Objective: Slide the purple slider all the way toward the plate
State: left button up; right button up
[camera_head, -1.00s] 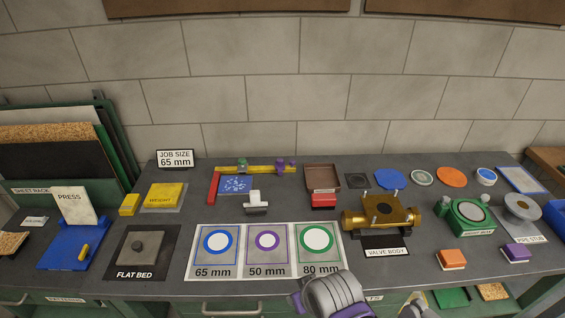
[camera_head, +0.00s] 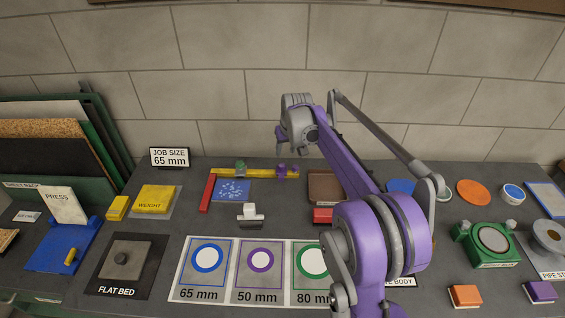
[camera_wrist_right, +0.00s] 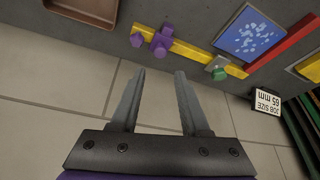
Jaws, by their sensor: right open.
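The purple slider (camera_head: 281,171) sits on a yellow rail (camera_head: 262,172) near its right end. The blue speckled plate (camera_head: 232,190) lies below the rail, left of the slider, by a red bar (camera_head: 207,192). My left gripper is out of view.
A white-and-dark block (camera_head: 250,212) stands below the rail. A brown tray (camera_head: 325,187) and red block (camera_head: 323,215) stand right of it. The job size sign (camera_head: 170,158) reads 65 mm. My right arm hides part of the valve body.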

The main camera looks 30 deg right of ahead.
aim_at(282, 165)
jog(key=x, duration=1)
jog(key=shift+w, duration=0.1)
grip_shut()
jog(key=shift+r, duration=0.1)
dwell(1.0)
